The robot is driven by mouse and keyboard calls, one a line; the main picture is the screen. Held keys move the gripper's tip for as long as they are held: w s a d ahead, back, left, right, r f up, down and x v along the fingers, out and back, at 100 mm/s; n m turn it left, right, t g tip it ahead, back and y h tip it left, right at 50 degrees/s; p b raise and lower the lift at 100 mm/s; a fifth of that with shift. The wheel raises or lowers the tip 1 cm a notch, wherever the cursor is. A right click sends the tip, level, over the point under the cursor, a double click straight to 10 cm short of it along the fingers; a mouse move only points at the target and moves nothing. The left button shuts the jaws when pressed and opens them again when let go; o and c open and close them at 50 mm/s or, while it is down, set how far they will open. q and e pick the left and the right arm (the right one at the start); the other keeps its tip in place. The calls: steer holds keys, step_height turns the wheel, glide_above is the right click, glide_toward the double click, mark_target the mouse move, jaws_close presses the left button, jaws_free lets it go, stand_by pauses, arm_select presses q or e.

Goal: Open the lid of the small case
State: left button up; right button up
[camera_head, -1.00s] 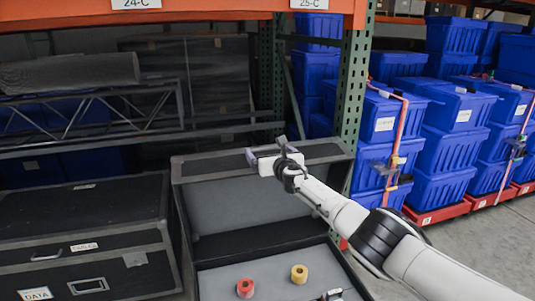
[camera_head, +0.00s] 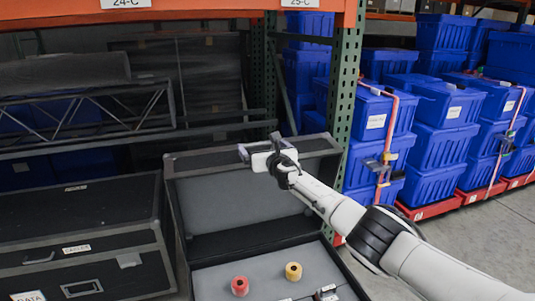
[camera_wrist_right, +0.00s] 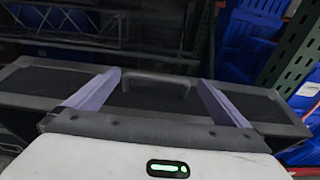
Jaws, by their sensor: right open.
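The small case (camera_head: 211,265) stands open, with its dark lid (camera_head: 199,205) raised behind the grey base. A red roll (camera_head: 239,286) and a yellow roll (camera_head: 293,271) sit inside. My right gripper (camera_head: 259,146) is at the middle of the lid's top edge, reaching in from the right. In the right wrist view the two purple-grey fingers (camera_wrist_right: 158,82) are spread apart, one on each side of a dark handle (camera_wrist_right: 156,77) on the lid. I cannot tell whether the fingers touch the lid. My left gripper is out of view.
A large black case (camera_head: 85,235) stands close on the left. An orange and green rack (camera_head: 349,90) rises behind, with a metal truss (camera_head: 85,110) on it. Blue totes (camera_head: 440,140) are stacked on red dollies at the right. Grey floor (camera_head: 480,235) is free there.

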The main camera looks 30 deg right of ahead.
steer(key=shift+s+d+r, duration=0.1)
steer(key=shift+s+r, duration=0.15)
steer(key=shift+s+p, duration=0.3)
steer(key=shift+p, duration=0.05)
steer(key=s+a+p, duration=0.2)
steer(key=s, duration=0.6)
steer(key=shift+s+r+p, duration=0.3)
steer(key=shift+s+p, duration=0.05)
steer(key=shift+s, duration=0.05)
steer(key=s+a+f+m+g+y, duration=0.2)
steer(key=s+a+f+m, duration=0.65)
steer(key=f, duration=0.45)
steer(key=s+a+f+m+g+y, duration=0.3)
steer(key=s+a+f+m, duration=0.3)
steer(key=s+a+f, duration=0.5)
steer(key=s+f+m+g, duration=0.1)
steer(key=s+f+m, duration=0.3)
steer(key=s+m, duration=0.5)
steer(key=s+f+m+g, duration=0.1)
steer(key=s+f+m, duration=0.3)
steer(key=s+m, duration=0.5)
steer(key=s, duration=0.8)
steer(key=shift+s+d+f+g, duration=0.15)
steer(key=shift+s+f+g, duration=0.1)
steer(key=shift+g, duration=0.15)
